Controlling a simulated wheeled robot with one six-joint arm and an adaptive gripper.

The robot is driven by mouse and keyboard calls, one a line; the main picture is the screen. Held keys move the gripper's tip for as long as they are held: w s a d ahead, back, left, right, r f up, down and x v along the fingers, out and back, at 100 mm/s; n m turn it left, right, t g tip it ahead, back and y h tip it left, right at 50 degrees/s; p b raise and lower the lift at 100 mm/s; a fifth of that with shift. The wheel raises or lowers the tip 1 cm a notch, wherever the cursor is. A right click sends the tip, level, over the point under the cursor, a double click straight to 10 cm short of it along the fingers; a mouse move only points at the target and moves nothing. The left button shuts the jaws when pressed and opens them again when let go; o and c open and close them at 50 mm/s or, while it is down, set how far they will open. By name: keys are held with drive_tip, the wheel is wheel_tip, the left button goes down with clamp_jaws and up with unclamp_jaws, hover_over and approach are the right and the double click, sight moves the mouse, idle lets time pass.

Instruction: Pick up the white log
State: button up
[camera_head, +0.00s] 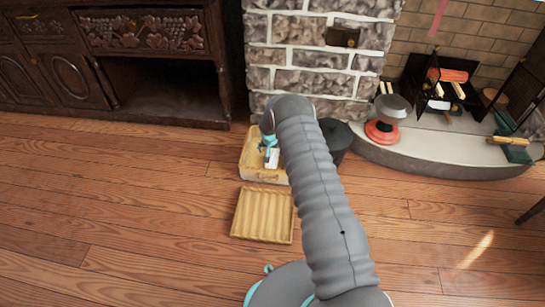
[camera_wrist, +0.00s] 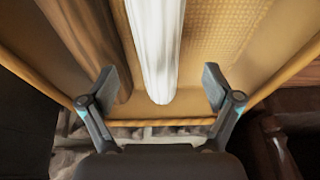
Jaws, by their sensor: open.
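The white log (camera_wrist: 157,45) lies in a tan box (camera_wrist: 232,40) in the wrist view, its rounded end pointing toward my gripper (camera_wrist: 160,85). My gripper is open, with one finger to each side of the log's near end. No contact between the fingers and the log can be seen. In the head view, my gripper (camera_head: 268,143) is over the tan box (camera_head: 249,158), and a small white part of the log (camera_head: 272,158) shows beneath it. My arm hides part of the box there.
A brown log (camera_wrist: 88,40) lies beside the white one, close to the left finger. In the head view, a ribbed tan lid or tray (camera_head: 263,215) lies on the floor in front of the box. A dark pot (camera_head: 338,137) and the stone hearth (camera_head: 430,150) stand to the right.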

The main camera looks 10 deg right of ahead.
sight(272, 153)
drive_tip(key=shift+b+x, duration=0.4)
drive_tip(key=shift+x, duration=2.35)
drive_tip(key=shift+d, duration=0.1)
drive_tip(key=shift+w+r, duration=0.1)
drive_tip(key=c, duration=1.5)
